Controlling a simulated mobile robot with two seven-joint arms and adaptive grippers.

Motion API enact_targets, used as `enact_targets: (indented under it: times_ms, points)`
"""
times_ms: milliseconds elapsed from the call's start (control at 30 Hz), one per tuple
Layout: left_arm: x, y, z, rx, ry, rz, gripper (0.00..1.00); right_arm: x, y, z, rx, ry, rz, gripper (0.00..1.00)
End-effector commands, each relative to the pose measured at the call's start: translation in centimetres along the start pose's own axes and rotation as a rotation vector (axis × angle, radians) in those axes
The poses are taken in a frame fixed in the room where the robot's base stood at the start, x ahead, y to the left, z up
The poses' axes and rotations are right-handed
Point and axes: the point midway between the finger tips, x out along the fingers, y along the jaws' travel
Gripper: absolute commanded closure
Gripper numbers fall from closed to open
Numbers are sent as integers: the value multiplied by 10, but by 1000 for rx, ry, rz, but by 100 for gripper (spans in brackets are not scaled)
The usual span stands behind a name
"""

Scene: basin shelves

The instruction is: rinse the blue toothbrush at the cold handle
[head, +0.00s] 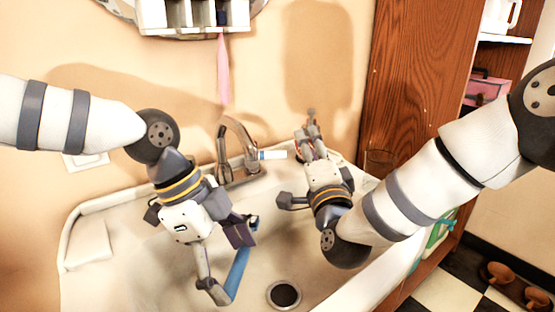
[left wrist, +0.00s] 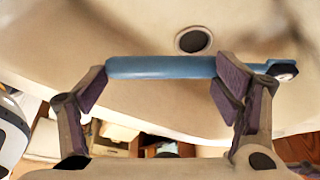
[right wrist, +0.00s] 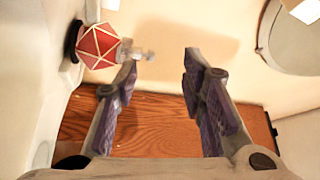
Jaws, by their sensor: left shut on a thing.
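My left gripper (head: 232,265) is shut on the blue toothbrush (head: 238,272) and holds it low over the basin. In the left wrist view the toothbrush (left wrist: 160,67) spans the gap between the fingers, its head end past the right finger. My right gripper (head: 312,128) is behind the basin's rim, right of the tap (head: 228,150). In the right wrist view it (right wrist: 160,72) is open with nothing between its fingers. A red faceted knob (right wrist: 98,45) sits left of its left finger. A small white-and-blue piece (head: 272,155) is beside the tap; I cannot tell whether it is the cold handle.
The white basin (head: 110,280) has a dark drain (head: 284,295) right of the toothbrush. A wooden cabinet (head: 415,70) stands at the right. A wall rack (head: 195,15) with a hanging pink item (head: 224,75) is above the tap. A glass (head: 378,162) stands right of my right gripper.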

Motion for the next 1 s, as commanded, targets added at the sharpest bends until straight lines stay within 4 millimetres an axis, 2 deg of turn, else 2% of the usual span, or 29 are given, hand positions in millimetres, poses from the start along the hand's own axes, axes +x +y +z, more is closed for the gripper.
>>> enact_targets:
  times_ms: [33,133,200,300,367,700,833,1000]
  points:
    - [0,0,0,0,0,0,36,-17,10,14,80,-40,51,63]
    - [0,0,0,0,0,-1,36,-44,21,38,208,-102,127,63]
    - [0,0,0,0,0,-1,36,-56,24,48,262,-128,159,63]
    - [0,0,0,0,0,-1,36,-59,27,54,296,-143,179,63]
    - [0,0,0,0,0,-1,36,-52,28,56,299,-144,181,63]
    - [0,0,0,0,0,0,36,29,41,70,296,-142,180,63]
    - [0,0,0,0,0,0,36,46,44,73,295,-143,181,63]
    - [0,0,0,0,0,-1,36,54,46,74,295,-143,182,63]
